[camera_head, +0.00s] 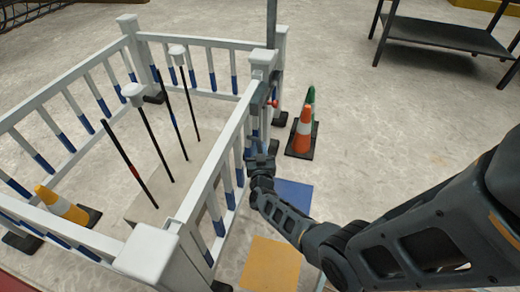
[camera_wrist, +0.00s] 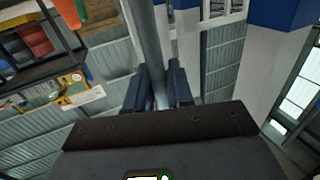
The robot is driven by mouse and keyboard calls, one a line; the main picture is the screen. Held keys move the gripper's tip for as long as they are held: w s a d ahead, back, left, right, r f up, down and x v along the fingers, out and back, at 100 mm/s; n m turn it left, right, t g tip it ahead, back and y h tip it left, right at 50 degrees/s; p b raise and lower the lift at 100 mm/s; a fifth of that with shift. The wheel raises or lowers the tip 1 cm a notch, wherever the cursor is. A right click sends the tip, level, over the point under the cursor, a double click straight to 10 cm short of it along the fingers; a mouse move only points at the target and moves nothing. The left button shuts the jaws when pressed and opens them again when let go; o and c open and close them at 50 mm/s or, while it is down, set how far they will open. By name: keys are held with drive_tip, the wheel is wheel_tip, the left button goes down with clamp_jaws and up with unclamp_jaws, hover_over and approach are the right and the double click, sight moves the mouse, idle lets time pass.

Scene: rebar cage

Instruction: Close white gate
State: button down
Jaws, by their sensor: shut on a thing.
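The white gate (camera_head: 228,146) with blue-bottomed slats forms the right side of a white fenced pen in the head view. Its far end stands close to a white corner post (camera_head: 281,45); I cannot tell whether they touch. A red-tipped fitting (camera_head: 273,103) shows near that end. My gripper (camera_head: 262,150) is low at the gate's outer right side, near its far end. In the wrist view, my gripper's fingers (camera_wrist: 158,88) are shut around an upright grey bar (camera_wrist: 147,40). Blue-and-white slats (camera_wrist: 270,60) stand to its right. The head view hides the exact grip.
Orange (camera_head: 303,132) and green (camera_head: 311,95) cones stand right of the gate. Inside the pen are capped rods (camera_head: 150,130) and a yellow cone (camera_head: 60,204). Blue (camera_head: 293,193) and yellow (camera_head: 270,264) floor squares lie outside.

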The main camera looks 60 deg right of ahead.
drive_tip(key=shift+w+a+r, duration=0.1)
drive_tip(key=shift+w+a, duration=0.1)
drive_tip(key=shift+w, duration=0.35)
drive_tip(key=c, duration=1.2)
unclamp_jaws()
drive_tip(key=shift+o, duration=0.2)
drive_tip(key=p+v, duration=0.3)
drive_tip(key=v, duration=0.5)
drive_tip(key=shift+s+d, duration=0.1)
drive_tip(key=shift+d, duration=0.05)
